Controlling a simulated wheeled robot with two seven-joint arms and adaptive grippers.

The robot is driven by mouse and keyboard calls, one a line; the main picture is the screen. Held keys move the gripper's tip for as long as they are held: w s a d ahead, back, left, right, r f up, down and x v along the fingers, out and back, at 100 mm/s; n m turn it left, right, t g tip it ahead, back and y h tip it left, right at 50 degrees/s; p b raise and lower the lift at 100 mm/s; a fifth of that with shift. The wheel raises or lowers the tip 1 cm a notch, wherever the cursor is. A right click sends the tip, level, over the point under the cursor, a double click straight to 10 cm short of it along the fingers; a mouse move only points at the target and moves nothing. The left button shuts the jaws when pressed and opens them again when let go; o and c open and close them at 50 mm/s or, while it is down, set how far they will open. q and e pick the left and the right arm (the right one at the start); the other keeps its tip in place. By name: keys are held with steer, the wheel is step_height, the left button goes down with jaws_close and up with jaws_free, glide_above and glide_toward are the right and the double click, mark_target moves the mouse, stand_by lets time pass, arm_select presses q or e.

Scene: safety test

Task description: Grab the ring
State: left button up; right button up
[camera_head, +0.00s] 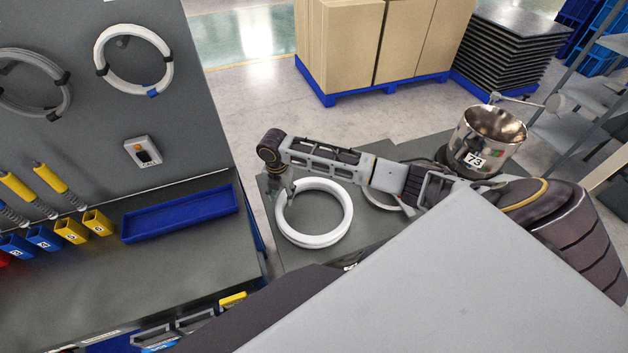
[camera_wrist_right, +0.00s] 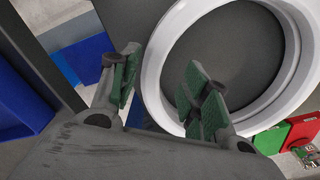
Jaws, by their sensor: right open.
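A white ring (camera_head: 347,214) lies flat on the dark grey table top, in the middle of the head view. My right gripper (camera_head: 282,192) points down at the ring's left edge. In the right wrist view, the two green-padded fingers of this gripper (camera_wrist_right: 164,90) are apart. The ring's rim (camera_wrist_right: 153,80) passes through the gap between them, and I cannot tell whether either finger touches it. A second pale ring (camera_head: 378,203) lies to the right, partly hidden under my right arm. My left gripper is not in view.
A shiny metal bowl (camera_head: 488,137) labelled 73 stands right of my arm. At left, a workbench (camera_head: 170,262) carries a blue tray (camera_head: 180,213) and small coloured bins. Two rings (camera_head: 135,88) hang on the grey panel (camera_head: 85,130) above it. Cardboard boxes (camera_head: 345,45) stand behind.

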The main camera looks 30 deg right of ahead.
mark_target(282, 200)
steer(key=shift+f, duration=1.75)
steer(key=shift+w, duration=0.1)
jaws_close()
